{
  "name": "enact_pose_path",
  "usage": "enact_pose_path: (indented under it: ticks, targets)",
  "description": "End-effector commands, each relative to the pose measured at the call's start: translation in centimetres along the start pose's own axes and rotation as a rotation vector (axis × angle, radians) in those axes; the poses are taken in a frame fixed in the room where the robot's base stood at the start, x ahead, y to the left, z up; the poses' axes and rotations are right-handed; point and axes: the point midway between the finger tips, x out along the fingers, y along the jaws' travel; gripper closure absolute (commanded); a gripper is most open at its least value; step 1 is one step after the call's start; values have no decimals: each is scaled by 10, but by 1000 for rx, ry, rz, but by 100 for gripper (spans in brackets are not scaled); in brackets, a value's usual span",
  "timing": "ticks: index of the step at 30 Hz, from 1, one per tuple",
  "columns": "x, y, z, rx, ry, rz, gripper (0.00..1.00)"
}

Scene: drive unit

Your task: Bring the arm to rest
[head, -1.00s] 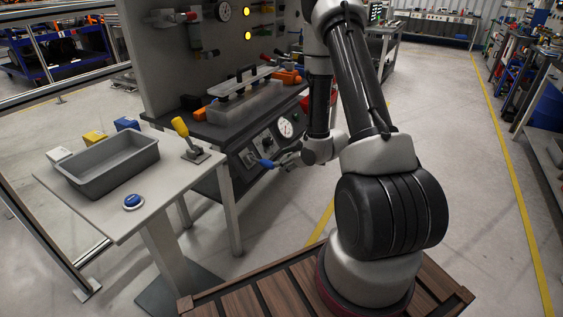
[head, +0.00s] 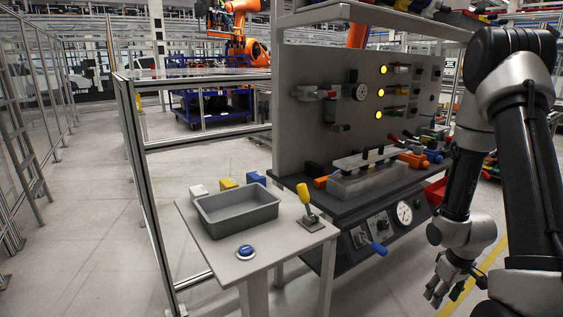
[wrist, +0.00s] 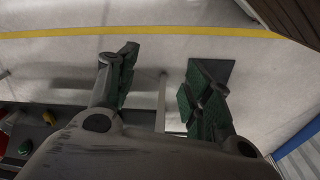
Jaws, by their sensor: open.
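My gripper (head: 436,292) hangs at the lower right of the head view, pointing down. It is in front of the workbench's right part, clear of the bench and of the blue-handled lever (head: 377,248). In the wrist view my gripper (wrist: 160,90) shows its two green-padded fingers wide apart, with nothing between them. Below the fingers are bare floor and a yellow line (wrist: 160,33). My arm is bent, with its upper links along the right edge of the head view.
A side table (head: 225,265) holds a grey tray (head: 238,212), a blue button (head: 246,252) and a yellow-handled lever (head: 307,203). The workbench (head: 345,238) has a gauge panel (head: 340,105) behind it. A glass-and-metal fence (head: 150,200) stands left. Floor at left is open.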

Motion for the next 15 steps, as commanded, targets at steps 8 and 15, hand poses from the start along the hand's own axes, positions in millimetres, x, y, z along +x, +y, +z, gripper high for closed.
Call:
enact_pose_path:
  ticks: [8, 15]
  targets:
    - [-146, -23, 45, 251, -207, 38, 50]
    - [-254, -71, 74, 369, -194, 20, 50]
